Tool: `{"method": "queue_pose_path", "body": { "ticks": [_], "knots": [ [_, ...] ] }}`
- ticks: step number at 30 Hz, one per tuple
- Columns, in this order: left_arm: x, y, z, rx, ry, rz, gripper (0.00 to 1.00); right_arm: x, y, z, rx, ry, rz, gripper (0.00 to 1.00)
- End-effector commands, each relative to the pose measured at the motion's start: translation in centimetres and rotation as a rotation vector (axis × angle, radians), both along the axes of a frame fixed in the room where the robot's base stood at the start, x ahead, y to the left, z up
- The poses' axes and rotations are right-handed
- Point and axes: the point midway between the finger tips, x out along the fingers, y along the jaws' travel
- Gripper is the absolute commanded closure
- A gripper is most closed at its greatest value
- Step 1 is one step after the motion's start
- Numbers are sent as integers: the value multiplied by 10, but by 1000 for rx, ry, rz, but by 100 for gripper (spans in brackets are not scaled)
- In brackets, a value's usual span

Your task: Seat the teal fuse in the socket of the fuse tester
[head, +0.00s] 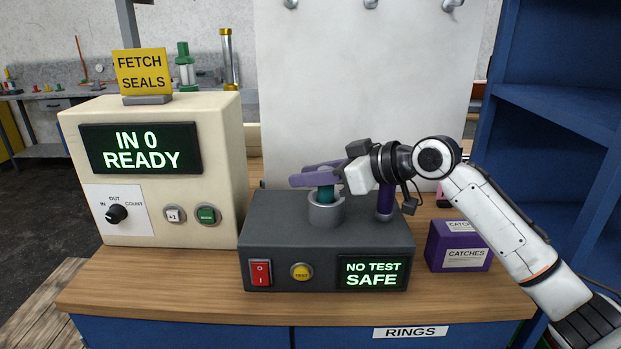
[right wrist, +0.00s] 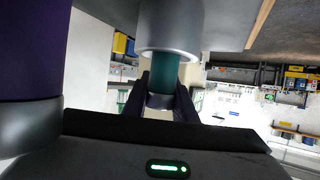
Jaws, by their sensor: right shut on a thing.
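The fuse tester (head: 270,235) is a dark grey box on the wooden bench. Its grey socket (head: 325,213) is a round cup on top. The teal fuse (head: 326,193) stands upright at the socket, its lower end hidden inside the rim. In the right wrist view, the teal fuse (right wrist: 167,73) runs into the round mouth of the socket (right wrist: 170,30), with a stretch of teal still showing. My right gripper (head: 312,176) is shut on the fuse near its top, above the socket. The tester's screen (head: 372,273) reads "NO TEST SAFE". My left gripper is out of view.
A purple post (head: 385,203) stands on the tester beside my right gripper. A cream machine (head: 215,150) reading "IN 0 READY" stands at the left. A purple "CATCHES" box (head: 459,240) sits to the right. A white panel (head: 370,80) rises behind.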

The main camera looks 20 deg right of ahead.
Motion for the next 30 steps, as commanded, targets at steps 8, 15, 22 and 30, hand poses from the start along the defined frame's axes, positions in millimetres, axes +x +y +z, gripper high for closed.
{"method": "queue_pose_path", "body": {
  "ticks": [8,15,22,30],
  "knots": [
    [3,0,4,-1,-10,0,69,0,0,-3,-1,1,0,57],
    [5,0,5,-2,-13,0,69,0,0,-2,0,0,0,57],
    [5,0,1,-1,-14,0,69,-15,-15,7,-2,-2,-1,57],
    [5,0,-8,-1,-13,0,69,-55,-52,29,-3,-2,-3,57]
  ]
}}
